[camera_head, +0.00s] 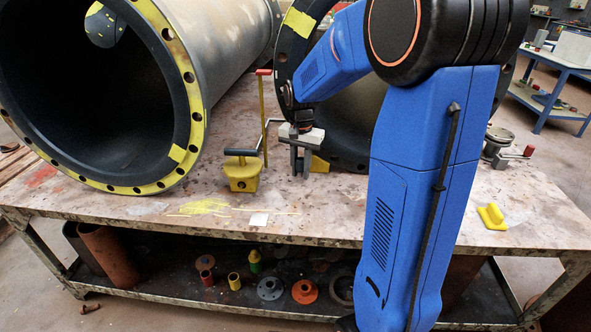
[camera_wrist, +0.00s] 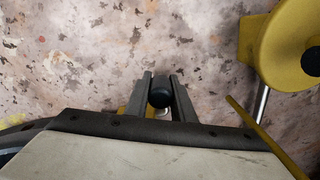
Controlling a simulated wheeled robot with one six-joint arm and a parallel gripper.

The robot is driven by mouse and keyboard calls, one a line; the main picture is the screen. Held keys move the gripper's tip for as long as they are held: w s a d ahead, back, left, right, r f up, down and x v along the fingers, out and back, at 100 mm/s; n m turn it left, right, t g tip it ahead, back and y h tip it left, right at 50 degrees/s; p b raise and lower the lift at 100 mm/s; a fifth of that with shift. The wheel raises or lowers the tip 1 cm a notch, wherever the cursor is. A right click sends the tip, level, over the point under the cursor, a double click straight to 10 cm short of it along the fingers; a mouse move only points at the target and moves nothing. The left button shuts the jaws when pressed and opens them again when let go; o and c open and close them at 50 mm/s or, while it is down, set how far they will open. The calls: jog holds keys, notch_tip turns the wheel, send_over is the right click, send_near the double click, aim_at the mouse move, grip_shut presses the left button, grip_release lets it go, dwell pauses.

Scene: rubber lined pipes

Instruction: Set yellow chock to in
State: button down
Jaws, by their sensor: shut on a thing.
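The yellow chock (camera_head: 320,164) is a small wedge on the table, close to the mouth of the right-hand pipe; my gripper hides much of it in the head view. My gripper (camera_head: 301,170) points down at it. In the wrist view my gripper's fingers (camera_wrist: 161,82) stand on either side of a round black knob (camera_wrist: 160,92) and are shut on it. The knob seems to top the chock; a bit of yellow shows beside the fingers. Whether the chock touches the pipe is hidden.
A yellow block with a black handle (camera_head: 242,172) stands just left of my gripper, near a yellow post with a red top (camera_head: 263,110). A large flanged pipe (camera_head: 190,125) lies at left. A yellow piece (camera_head: 492,216) lies at right. The table front is mostly clear.

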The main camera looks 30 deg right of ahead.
jog(key=shift+s+d, duration=0.1)
jog(key=shift+d, duration=0.05)
jog(key=c, duration=1.5)
grip_release()
jog(key=shift+d, duration=0.1)
jog(key=shift+r, duration=0.1)
notch_tip(320, 180, up, 17)
jog(key=shift+r, duration=0.15)
jog(key=shift+s, duration=0.1)
jog(key=s+a+f+n+t, duration=0.1)
jog(key=s+a+f+n, duration=0.2)
jog(key=s, duration=0.6)
jog(key=s+a+f+n+t, duration=0.2)
jog(key=s+a+f+n, duration=0.1)
jog(key=s, duration=0.6)
jog(key=s+a+f+n+t, duration=0.1)
jog(key=s+a+f+n, duration=0.3)
jog(key=s, duration=0.6)
jog(key=shift+a+f+t, duration=0.1)
jog(key=shift+a+t, duration=0.05)
jog(key=shift+t, duration=0.25)
